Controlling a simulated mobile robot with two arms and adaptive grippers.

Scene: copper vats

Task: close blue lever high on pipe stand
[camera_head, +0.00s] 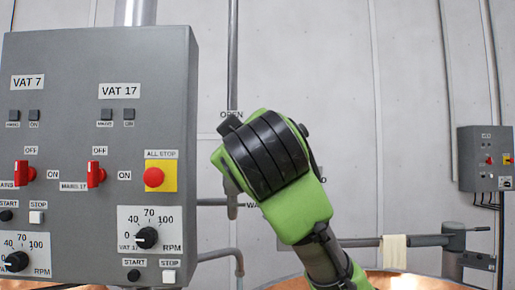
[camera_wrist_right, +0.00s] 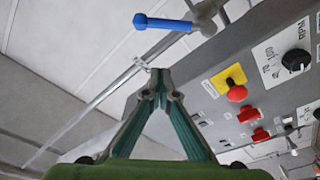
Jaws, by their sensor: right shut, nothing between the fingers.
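The blue lever (camera_wrist_right: 162,22) shows at the top of the right wrist view, a short blue handle on a grey valve body (camera_wrist_right: 206,14). My right gripper (camera_wrist_right: 160,76) is shut and empty, with its fingertips together below the lever in that picture and a visible gap between them. In the head view my green and black right wrist (camera_head: 268,160) covers the lever and the gripper's fingers. My left gripper is in neither view.
A grey control panel (camera_head: 110,70) with red switches, knobs and a red stop button (camera_head: 154,177) stands close on the left. A copper vat rim (camera_head: 405,280) lies below right. A pipe with a pale cloth (camera_head: 393,252) runs above it. A small panel (camera_head: 485,158) hangs far right.

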